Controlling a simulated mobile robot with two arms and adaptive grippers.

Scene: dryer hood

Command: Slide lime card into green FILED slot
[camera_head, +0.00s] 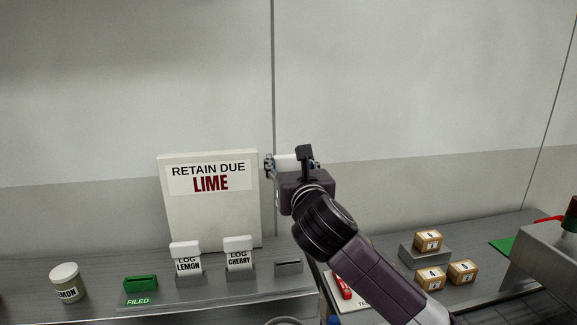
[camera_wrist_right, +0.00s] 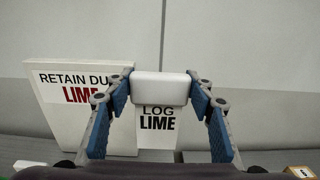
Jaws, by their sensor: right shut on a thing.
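My right gripper (camera_wrist_right: 160,92) is shut on the lime card (camera_wrist_right: 158,125), a white card with a thick top and the words LOG LIME. In the right wrist view the blue-padded fingers grip the thick top from both sides. In the head view my right gripper (camera_head: 292,163) is raised above the counter, right of the sign, with the card mostly hidden behind it. The green FILED slot (camera_head: 141,284) is at the left of the grey rack and looks empty. My left gripper is not in view.
The rack (camera_head: 215,293) also holds the LOG LEMON card (camera_head: 187,260) and LOG CHERRY card (camera_head: 239,255), with an empty grey slot (camera_head: 288,266) at right. A RETAIN DUE LIME sign (camera_head: 210,215) stands behind. A lemon jar (camera_head: 66,283) is left; small boxes (camera_head: 431,278) are right.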

